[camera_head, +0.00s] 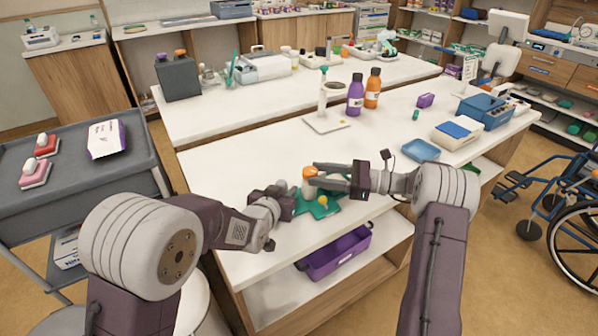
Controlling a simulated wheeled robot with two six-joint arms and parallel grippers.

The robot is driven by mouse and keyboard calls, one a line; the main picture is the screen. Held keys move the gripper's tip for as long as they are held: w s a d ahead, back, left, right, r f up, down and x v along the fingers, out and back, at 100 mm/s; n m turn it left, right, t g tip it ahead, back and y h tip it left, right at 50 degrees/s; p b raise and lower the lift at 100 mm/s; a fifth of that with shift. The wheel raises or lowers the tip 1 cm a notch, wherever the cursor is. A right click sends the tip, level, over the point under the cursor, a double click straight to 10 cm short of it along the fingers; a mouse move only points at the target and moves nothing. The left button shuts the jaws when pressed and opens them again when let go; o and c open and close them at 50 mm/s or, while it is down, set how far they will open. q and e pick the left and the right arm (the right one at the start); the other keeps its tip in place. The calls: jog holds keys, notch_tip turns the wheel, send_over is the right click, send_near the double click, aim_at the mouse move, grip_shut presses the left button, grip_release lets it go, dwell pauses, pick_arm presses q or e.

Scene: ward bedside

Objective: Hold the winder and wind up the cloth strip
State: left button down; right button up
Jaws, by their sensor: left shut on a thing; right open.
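A green piece with a small yellow knob (323,201), which looks like the winder, sits low at the front edge of the white counter. An orange-topped part (310,172) with a pale side stands just behind it. My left gripper (294,193) is shut at the green piece's left side; its fingertips are largely hidden. My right gripper (314,175) comes in from the right, open, with its fingers beside the orange-topped part. I cannot tell whether they touch it. I cannot make out the cloth strip clearly.
A blue tray (421,150) lies right of my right gripper. Behind stand a white stand (325,124), a purple bottle (355,95) and an orange bottle (373,88). A purple bin (335,252) is on the shelf below. The counter left of the stand is clear.

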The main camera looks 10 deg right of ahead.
aim_at(304, 170)
jog(key=x, duration=0.6)
grip_shut()
jog(key=shift+w+d+m+t+h, duration=0.1)
jog(key=shift+w+m+t+h, duration=0.05)
jog(key=shift+m+t+h, duration=0.7)
jog(key=shift+w+d+m+t+h, duration=0.15)
jog(key=shift+m+t+h, duration=0.35)
jog(key=shift+t, duration=0.6)
jog(key=shift+w+m+t+h, duration=0.2)
jog(key=shift+m+t+h, duration=0.35)
jog(key=shift+m+t, duration=0.35)
grip_release()
jog(key=v, duration=1.2)
